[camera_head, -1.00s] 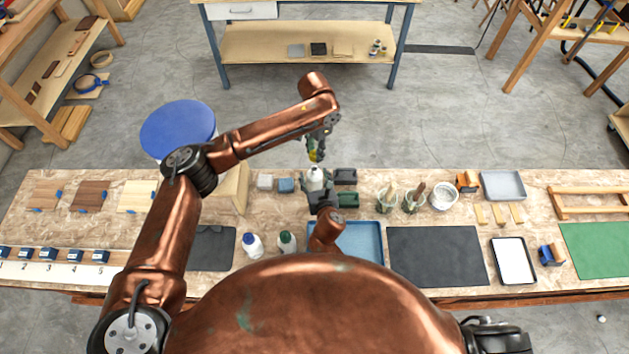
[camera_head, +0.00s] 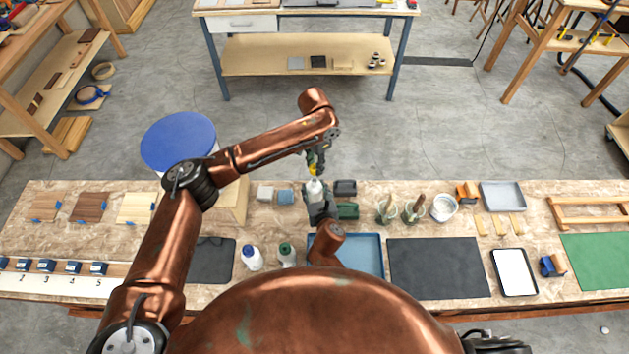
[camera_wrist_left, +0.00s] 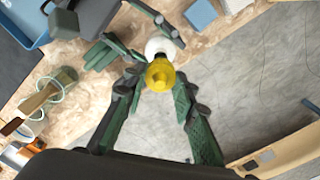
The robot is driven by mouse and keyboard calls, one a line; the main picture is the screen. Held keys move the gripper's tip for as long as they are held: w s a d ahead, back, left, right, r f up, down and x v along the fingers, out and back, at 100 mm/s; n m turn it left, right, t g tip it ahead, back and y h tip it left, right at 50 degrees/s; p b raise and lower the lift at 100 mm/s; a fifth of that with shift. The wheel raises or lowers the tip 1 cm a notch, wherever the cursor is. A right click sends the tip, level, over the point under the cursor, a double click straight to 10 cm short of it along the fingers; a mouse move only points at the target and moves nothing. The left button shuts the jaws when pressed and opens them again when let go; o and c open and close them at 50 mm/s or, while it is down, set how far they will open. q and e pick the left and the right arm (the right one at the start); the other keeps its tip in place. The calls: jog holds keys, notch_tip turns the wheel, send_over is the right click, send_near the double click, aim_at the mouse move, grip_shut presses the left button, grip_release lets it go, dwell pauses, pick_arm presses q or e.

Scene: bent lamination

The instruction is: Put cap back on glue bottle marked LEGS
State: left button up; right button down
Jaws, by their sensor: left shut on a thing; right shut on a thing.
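My left gripper (camera_head: 315,168) is shut on a yellow cap (camera_wrist_left: 160,75), which also shows in the head view (camera_head: 313,171). My right gripper (camera_head: 318,204) is shut on a white bottle (camera_head: 314,188) and holds it roughly upright above the back part of the table. The cap is just over the bottle's top. In the left wrist view the cap overlaps the white bottle (camera_wrist_left: 164,46), with a dark part between them. I cannot tell whether cap and bottle touch. No label is readable on the held bottle.
Two more white bottles, one with a blue cap (camera_head: 251,257) and one with a green cap (camera_head: 286,255), stand near the front. A blue tray (camera_head: 368,252) lies beneath my right arm.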

aim_at(315, 180)
pick_arm(q)
jog(key=shift+f, duration=2)
jog(key=shift+f, duration=0.1)
jog(key=shift+f, duration=0.8)
jog(key=shift+f, duration=0.6)
